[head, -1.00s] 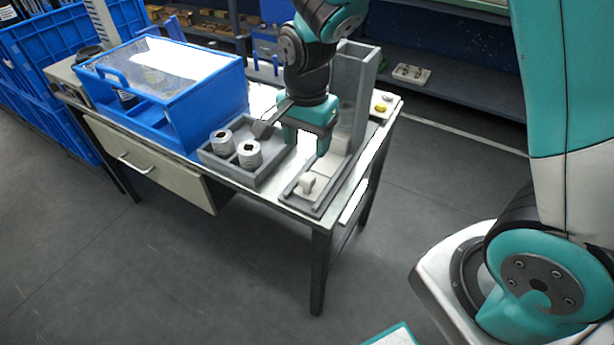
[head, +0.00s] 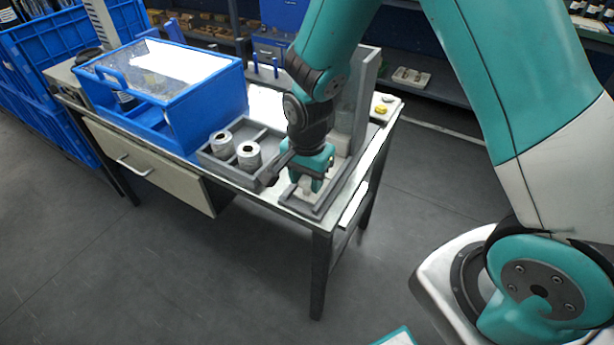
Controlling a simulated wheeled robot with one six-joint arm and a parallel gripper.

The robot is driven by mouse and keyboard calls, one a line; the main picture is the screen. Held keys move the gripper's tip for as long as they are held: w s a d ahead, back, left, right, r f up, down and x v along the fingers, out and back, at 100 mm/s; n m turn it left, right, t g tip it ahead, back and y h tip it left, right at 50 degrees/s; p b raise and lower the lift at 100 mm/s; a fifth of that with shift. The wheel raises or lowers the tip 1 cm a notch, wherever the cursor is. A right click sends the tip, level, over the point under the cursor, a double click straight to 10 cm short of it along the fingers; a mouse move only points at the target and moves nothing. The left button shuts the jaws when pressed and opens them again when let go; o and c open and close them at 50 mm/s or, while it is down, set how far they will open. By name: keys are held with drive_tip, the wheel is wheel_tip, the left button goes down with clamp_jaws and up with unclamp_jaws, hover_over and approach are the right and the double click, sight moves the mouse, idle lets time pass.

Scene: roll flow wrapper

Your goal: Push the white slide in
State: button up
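The white slide (head: 306,184) lies in a grey track (head: 318,209) at the front right of the table, and only a small part of it shows. A tall grey chute (head: 364,88) stands at the track's back end. My gripper (head: 305,184) points down at the front of the track, over the slide's knob. Its teal fingers show on both sides of a pale part of the slide. I cannot tell whether they touch it, and my wrist hides the rest of the slide.
A grey tray (head: 210,160) with two pale rolls (head: 248,154) stands close to the left. A blue box with a clear lid (head: 170,85) is farther left. The floor in front is clear.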

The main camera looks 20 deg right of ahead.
clamp_jaws()
drive_tip(key=w+d, duration=0.2)
drive_tip(key=w+d+p, duration=0.1)
drive_tip(key=w+d, duration=0.1)
drive_tip(key=d, duration=0.1)
drive_tip(key=w+d, duration=0.2)
drive_tip(key=d, duration=0.1)
drive_tip(key=shift+w+d+p, duration=0.1)
drive_tip(key=shift+p, duration=0.2)
drive_tip(key=shift+d, duration=0.1)
drive_tip(key=shift+o, duration=2)
unclamp_jaws()
drive_tip(key=shift+r, duration=0.1)
wheel_tip(320, 180, up, 17)
drive_tip(key=shift+r+p, duration=0.15)
drive_tip(key=shift+p, duration=0.2)
